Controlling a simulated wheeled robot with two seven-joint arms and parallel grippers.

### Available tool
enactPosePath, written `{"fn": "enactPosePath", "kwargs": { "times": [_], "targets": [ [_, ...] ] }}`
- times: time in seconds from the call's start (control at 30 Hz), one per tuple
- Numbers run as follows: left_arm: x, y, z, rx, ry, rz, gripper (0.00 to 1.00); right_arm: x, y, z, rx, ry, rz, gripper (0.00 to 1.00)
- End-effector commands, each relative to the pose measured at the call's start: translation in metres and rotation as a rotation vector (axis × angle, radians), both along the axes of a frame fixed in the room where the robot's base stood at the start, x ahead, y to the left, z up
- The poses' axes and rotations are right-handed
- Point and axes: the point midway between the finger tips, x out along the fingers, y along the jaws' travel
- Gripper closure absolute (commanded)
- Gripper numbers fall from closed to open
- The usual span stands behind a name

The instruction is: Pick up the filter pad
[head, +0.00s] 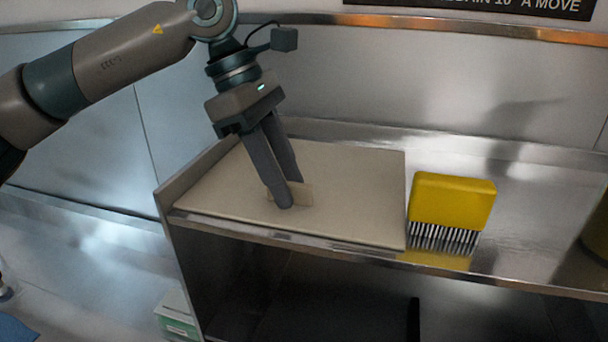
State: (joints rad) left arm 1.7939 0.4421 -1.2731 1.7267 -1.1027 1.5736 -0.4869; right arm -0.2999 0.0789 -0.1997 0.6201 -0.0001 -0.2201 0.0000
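The filter pad (350,181) is a flat, beige, square sheet lying on the left part of the metal shelf. A small beige tab (304,195) stands up from its upper face near the middle. My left gripper (291,194) points down at this tab, with one finger in front of it and one behind. The fingers look apart, with the tab between them, and the near fingertip covers part of the tab. The pad lies flat on the shelf. My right gripper is out of view.
The metal shelf (535,215) has bare room farther right. A raised side panel edges the shelf at left, and a steel wall (400,80) stands behind.

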Motion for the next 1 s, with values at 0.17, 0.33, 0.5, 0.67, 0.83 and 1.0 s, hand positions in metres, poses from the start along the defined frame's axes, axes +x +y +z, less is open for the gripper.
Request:
{"fn": "enactPosePath", "kwargs": {
  "times": [0.17, 0.33, 0.5, 0.67, 0.83, 1.0],
  "targets": [
    [0.0, 0.0, 0.0, 0.0, 0.0, 0.0, 0.72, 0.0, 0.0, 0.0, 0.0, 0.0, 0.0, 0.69],
    [0.0, 0.0, 0.0, 0.0, 0.0, 0.0, 1.0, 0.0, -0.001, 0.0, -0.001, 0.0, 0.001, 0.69],
    [0.0, 0.0, 0.001, 0.0, 0.0, -0.001, 1.0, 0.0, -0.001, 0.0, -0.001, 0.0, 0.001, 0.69],
    [0.0, 0.0, 0.002, 0.0, 0.0, -0.001, 1.0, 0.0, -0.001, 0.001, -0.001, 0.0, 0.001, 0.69],
    [0.0, 0.0, 0.013, 0.0, -0.001, -0.001, 1.0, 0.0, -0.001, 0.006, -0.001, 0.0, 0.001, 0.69],
    [0.0, -0.001, 0.036, -0.001, -0.001, -0.001, 1.0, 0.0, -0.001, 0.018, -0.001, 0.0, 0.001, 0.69]
  ]
}}
